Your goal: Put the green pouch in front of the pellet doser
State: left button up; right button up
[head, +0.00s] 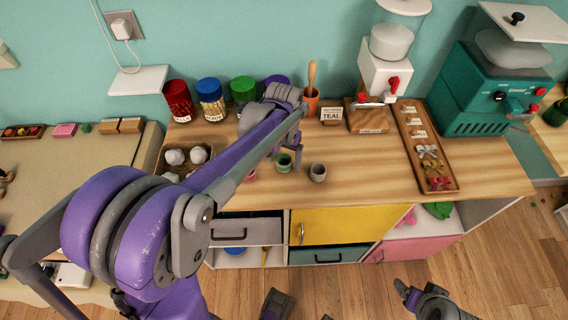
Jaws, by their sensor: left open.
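A green pouch-like item (438,210) lies in the open compartment at the cabinet's right end, above a pink front; it is small and partly hidden. The pellet doser appears to be the white dispenser (385,75) with a clear hopper and red lever, on a wooden base at the back of the worktop. The worktop in front of its base is bare. My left gripper (292,158) is open over the worktop near two small cups, left of the dispenser and away from the green item. Part of my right gripper (408,292) shows low, in front of the cabinet; its jaws are unclear.
Several lidded jars (210,98) stand along the back. A wooden tray (420,150) of small items lies right of the dispenser. A teal machine (490,90) stands at the back right.

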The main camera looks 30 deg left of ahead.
pick_arm(q)
jog(key=shift+f, duration=0.35)
grip_shut()
jog(key=shift+r, duration=0.1)
notch_tip(320, 180, up, 10)
jog(key=p, duration=0.1)
dwell(0.4)
